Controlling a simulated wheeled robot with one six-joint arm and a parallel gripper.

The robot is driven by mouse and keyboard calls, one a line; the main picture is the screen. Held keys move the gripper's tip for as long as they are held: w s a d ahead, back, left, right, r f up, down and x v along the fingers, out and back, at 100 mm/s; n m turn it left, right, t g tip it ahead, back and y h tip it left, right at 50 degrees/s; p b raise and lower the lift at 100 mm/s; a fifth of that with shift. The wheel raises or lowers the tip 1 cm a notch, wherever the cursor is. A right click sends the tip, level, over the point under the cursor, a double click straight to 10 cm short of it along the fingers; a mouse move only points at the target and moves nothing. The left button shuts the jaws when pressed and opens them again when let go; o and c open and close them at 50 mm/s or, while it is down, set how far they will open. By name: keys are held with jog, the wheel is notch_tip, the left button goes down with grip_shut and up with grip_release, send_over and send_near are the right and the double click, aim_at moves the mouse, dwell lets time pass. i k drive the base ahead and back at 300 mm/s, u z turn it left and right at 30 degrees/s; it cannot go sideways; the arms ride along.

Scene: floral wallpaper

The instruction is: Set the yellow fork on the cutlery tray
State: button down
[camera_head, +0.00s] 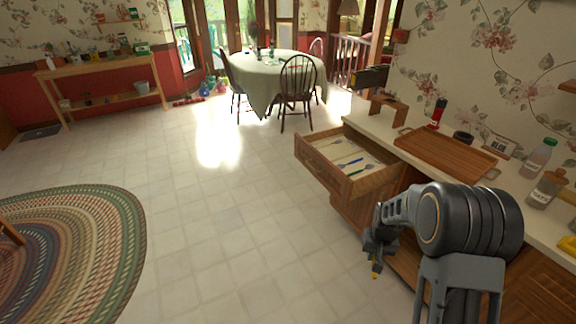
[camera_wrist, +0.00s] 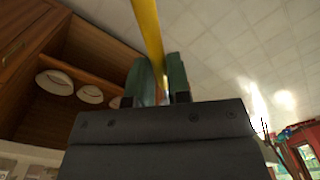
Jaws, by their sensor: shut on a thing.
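My gripper (camera_head: 374,258) hangs low in front of the counter, below and to the right of the open drawer. In the wrist view its fingers (camera_wrist: 158,82) are shut on the yellow fork (camera_wrist: 147,28), a thin yellow length rising between them. In the head view only a small yellow tip of the fork (camera_head: 375,273) shows below the gripper; its tines cannot be made out. A flat brown wooden tray (camera_head: 440,152) with a raised rim lies empty on the counter. It is above and to the right of the gripper, well apart from the fork.
The open drawer (camera_head: 322,173) juts out below the counter, holding several utensils with blue or green handles. Bottles (camera_head: 541,152) stand on the counter right of the tray, a red bottle (camera_head: 438,112) behind it. White dishes (camera_wrist: 55,82) sit inside a wooden cabinet.

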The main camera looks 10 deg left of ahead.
aim_at(337, 152)
jog(key=z, duration=0.55)
jog(key=k, duration=0.2)
jog(key=u, duration=1.9)
jog(key=i, duration=0.9)
jog(key=z, duration=0.45)
jog(key=i, duration=0.8)
jog(key=z, duration=0.75)
